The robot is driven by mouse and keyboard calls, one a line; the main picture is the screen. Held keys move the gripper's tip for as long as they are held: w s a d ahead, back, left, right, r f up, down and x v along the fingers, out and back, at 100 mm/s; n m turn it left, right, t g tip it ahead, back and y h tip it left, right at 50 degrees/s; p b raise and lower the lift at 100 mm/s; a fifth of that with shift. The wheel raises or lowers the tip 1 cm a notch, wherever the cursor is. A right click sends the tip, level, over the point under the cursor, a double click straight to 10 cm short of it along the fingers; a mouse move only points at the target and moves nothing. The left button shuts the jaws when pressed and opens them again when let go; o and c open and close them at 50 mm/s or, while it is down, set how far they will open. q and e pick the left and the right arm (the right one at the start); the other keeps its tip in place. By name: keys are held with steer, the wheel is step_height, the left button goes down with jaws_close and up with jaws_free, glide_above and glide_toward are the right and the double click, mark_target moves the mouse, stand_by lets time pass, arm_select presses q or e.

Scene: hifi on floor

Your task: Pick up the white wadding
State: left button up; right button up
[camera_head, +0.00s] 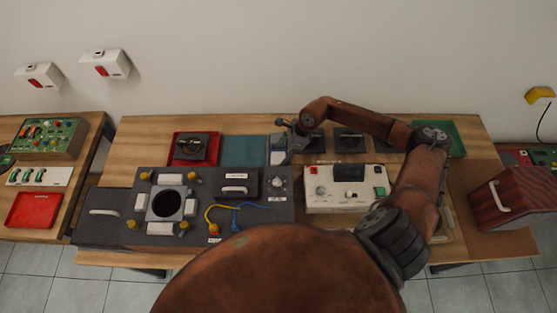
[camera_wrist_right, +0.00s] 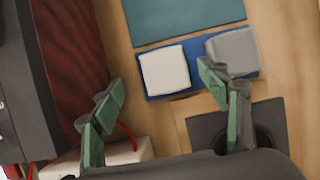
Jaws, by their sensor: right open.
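A white rounded block, which looks like the white wadding (camera_wrist_right: 164,70), lies on a blue tray (camera_wrist_right: 182,92) in the right wrist view. A grey block (camera_wrist_right: 234,50) sits beside it on the same tray, partly covered by a fingertip. In the head view the small white and grey blocks on the tray (camera_head: 278,158) show only in part behind my right gripper (camera_head: 284,129). My right gripper is open and empty; in the right wrist view its green-padded fingers (camera_wrist_right: 165,105) are spread, with the white block beyond the gap between them. My left gripper is not in view.
A teal mat (camera_head: 243,149) and a red tray with a black device (camera_head: 192,147) are left of the gripper. A dark equipment box (camera_head: 160,205) and a white control unit (camera_head: 345,200) stand in front. A green tray (camera_head: 455,140) is at right.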

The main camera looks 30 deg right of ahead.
mark_target(278, 158)
steer(key=x, duration=0.4)
steer(key=shift+w+d+f, duration=0.15)
steer(key=shift+w+f, duration=0.15)
steer(key=shift+f, duration=0.05)
steer(key=shift+c, duration=0.4)
steer(key=c, duration=1)
